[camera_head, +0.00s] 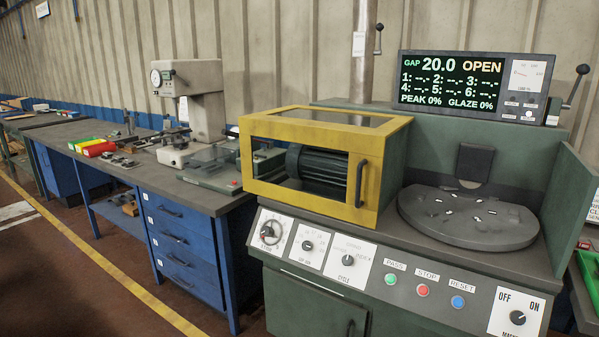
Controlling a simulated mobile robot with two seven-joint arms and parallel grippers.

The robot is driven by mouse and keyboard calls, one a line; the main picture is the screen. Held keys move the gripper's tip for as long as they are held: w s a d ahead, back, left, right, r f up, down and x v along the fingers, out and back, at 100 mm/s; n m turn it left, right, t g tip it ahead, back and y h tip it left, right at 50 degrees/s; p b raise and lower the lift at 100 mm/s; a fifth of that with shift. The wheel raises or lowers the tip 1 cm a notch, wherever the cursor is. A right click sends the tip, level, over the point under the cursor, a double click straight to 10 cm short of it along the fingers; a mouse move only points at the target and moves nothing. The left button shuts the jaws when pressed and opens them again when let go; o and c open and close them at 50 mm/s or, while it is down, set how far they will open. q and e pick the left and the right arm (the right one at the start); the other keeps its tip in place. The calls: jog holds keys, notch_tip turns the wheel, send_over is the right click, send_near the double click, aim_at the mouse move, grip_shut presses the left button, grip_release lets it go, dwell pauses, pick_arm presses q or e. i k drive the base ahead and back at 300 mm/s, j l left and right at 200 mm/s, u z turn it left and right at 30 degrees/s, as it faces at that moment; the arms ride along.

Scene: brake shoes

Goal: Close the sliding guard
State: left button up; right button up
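The sliding guard (396,129) is a yellow-framed box with clear panels on the left part of the green machine (330,238). It has a dark vertical handle (361,183) at the right end of its front. A dark ribbed motor-like cylinder (318,168) shows through its front panel. The round grey table (467,232) to its right is uncovered, with several small pale pieces on it. The display (476,80) above reads GAP 20.0 OPEN. Neither of my grippers is in view.
A control panel with knobs and green, red and blue buttons (422,290) runs along the machine's front. A blue workbench (180,200) with a gauge stand (194,95) and small bins (97,147) stands to the left. The floor in front of the bench is clear.

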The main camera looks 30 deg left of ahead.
aim_at(366, 146)
jog(key=i+j+z, duration=0.1)
jog(key=j, duration=0.95)
jog(key=i+j, duration=0.2)
jog(key=j, duration=0.9)
jog(key=i+j+z, duration=0.15)
jog(key=j, duration=0.9)
jog(key=j+z, duration=0.1)
jog(key=j, duration=1)
